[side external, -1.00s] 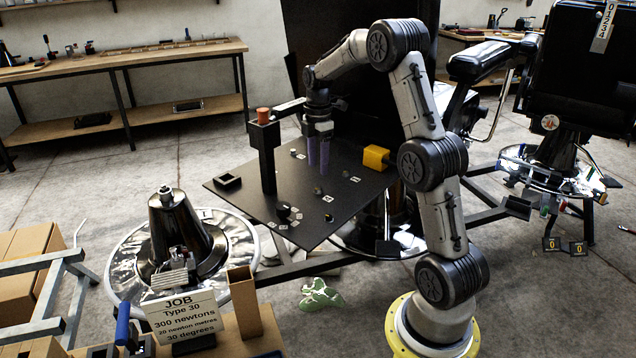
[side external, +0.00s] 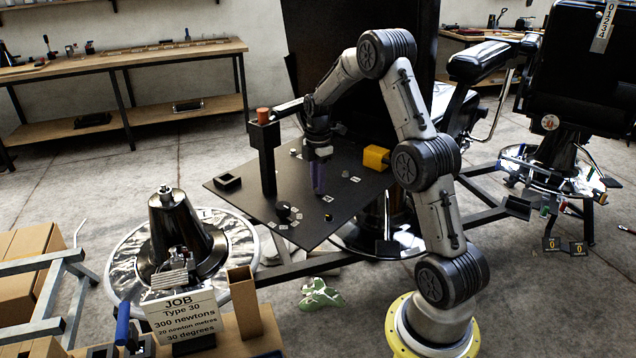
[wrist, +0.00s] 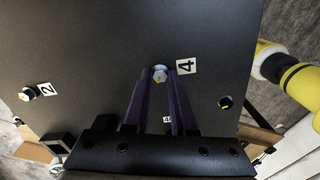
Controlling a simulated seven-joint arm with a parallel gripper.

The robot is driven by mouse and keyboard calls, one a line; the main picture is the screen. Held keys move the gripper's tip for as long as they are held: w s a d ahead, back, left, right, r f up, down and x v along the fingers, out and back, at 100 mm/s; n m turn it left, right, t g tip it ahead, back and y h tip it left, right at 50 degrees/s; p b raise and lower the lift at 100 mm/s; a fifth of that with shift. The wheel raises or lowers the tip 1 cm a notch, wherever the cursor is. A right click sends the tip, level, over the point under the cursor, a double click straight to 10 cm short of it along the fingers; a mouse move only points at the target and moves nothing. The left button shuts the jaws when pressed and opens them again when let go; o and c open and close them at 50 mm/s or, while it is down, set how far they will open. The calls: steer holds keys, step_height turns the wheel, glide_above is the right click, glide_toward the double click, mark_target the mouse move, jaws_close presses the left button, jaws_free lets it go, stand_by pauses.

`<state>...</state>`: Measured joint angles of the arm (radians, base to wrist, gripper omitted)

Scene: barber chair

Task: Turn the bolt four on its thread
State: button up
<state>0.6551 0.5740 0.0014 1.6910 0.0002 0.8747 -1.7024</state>
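Bolt four, a small pale bolt head (wrist: 160,74), stands on the black panel beside a white label marked 4 (wrist: 187,66) in the wrist view. My gripper (wrist: 160,71) has two long purple fingers, with one fingertip on each side of the bolt head. Whether the fingers touch the head is not clear. In the side view my gripper (side external: 318,193) points down at the panel, its fingers overlapping, and the bolt there is hidden or too small to make out.
The black panel (side external: 240,206) carries other small labelled bolts, including one by a label 2 (wrist: 29,93). A black post with an orange top (side external: 264,116) stands left of my gripper, and a yellow block (side external: 376,157) right. A square black tray (side external: 227,182) sits at the panel's left.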

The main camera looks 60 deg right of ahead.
jaws_close()
